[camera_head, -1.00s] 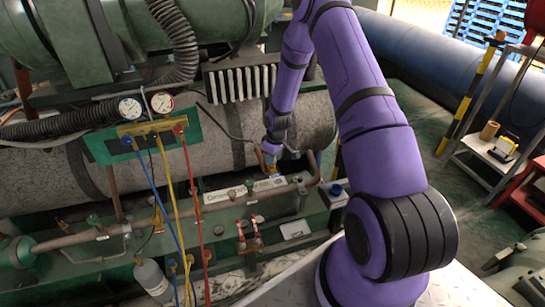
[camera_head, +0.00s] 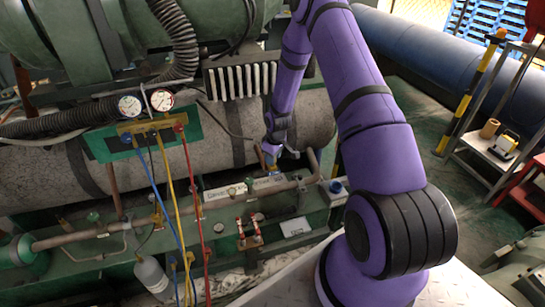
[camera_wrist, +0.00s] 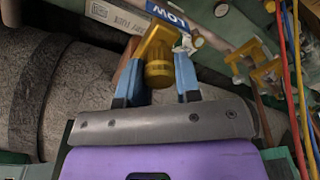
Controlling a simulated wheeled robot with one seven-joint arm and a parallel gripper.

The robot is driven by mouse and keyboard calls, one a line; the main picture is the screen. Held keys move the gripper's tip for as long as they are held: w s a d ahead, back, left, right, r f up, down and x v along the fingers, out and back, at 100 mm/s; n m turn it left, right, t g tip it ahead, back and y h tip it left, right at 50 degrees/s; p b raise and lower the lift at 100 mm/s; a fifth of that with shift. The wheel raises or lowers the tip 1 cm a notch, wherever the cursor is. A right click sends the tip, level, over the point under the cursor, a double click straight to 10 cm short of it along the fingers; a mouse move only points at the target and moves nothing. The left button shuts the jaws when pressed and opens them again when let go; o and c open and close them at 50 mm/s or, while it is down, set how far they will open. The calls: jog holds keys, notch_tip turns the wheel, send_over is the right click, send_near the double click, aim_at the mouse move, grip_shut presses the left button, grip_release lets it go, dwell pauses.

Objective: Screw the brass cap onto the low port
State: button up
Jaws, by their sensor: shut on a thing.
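In the wrist view, my gripper (camera_wrist: 158,82) has its blue fingers on either side of the ribbed brass cap (camera_wrist: 158,72). It is shut on the cap. The cap meets the end of a brass fitting, the low port (camera_wrist: 160,36), beside a blue "LOW" label (camera_wrist: 168,13). I cannot tell how far the cap is threaded on. In the head view, my gripper (camera_head: 271,160) is small, by the pipework below the grey tank. The cap is hard to make out there.
Two gauges (camera_head: 130,105) stand to the left, with blue, yellow and red hoses (camera_head: 190,180) hanging down. A copper pipe (camera_head: 140,230) runs along the green frame. A grey tank (camera_head: 220,125) lies close behind my gripper. A shelf cart (camera_head: 500,150) stands at far right.

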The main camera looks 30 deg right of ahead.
jog(key=m, duration=0.3)
jog(key=shift+m, duration=0.3)
